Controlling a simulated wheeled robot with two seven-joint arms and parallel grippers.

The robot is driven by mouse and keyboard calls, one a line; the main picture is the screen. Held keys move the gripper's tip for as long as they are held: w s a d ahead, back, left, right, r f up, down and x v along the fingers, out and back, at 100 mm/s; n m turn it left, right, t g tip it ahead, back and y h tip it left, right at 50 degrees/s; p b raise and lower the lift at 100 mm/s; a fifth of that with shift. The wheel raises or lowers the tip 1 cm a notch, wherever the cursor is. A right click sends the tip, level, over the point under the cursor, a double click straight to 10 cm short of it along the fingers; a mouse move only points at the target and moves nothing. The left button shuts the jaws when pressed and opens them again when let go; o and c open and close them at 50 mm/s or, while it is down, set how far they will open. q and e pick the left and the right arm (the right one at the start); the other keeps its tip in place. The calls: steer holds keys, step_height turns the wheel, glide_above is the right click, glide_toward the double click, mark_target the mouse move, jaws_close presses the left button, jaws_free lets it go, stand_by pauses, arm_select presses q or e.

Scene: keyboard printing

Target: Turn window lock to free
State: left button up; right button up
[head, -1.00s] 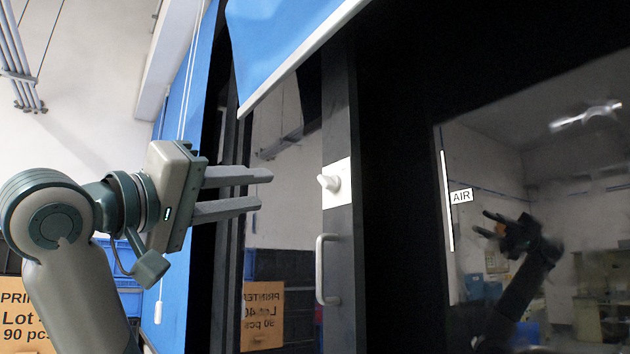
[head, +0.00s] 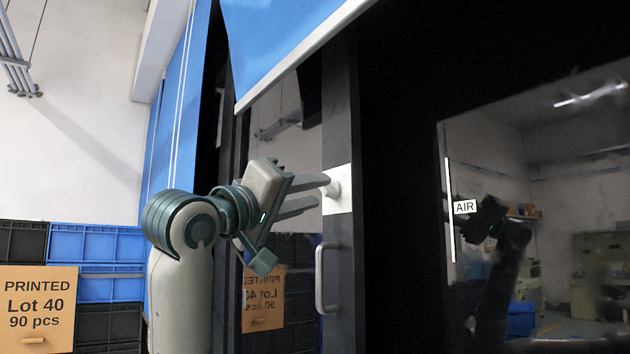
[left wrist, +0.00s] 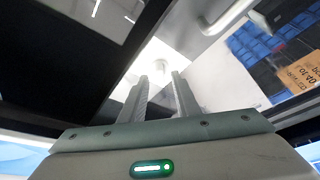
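The window lock is a white knob (head: 334,188) on a white square plate (head: 343,203) on the black window frame. In the left wrist view the knob (left wrist: 161,68) shows just beyond the gap between my fingertips. My left gripper (head: 322,191) is open, its two fingers apart and reaching right to the lock. The upper fingertip overlaps the knob in the head view; I cannot tell whether they touch. The left gripper also shows in its wrist view (left wrist: 160,82) with nothing between its fingers. My right gripper is not in view.
A white pull handle (head: 320,278) is on the frame below the lock. A blue blind (head: 275,40) hangs above. Blue crates (head: 95,243) and a cardboard sign (head: 38,310) are at lower left.

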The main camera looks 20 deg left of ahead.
arm_select(q)
steer(key=shift+w+d+r, duration=0.15)
steer(key=shift+w+d, duration=0.1)
steer(key=shift+w, duration=0.4)
jaws_close()
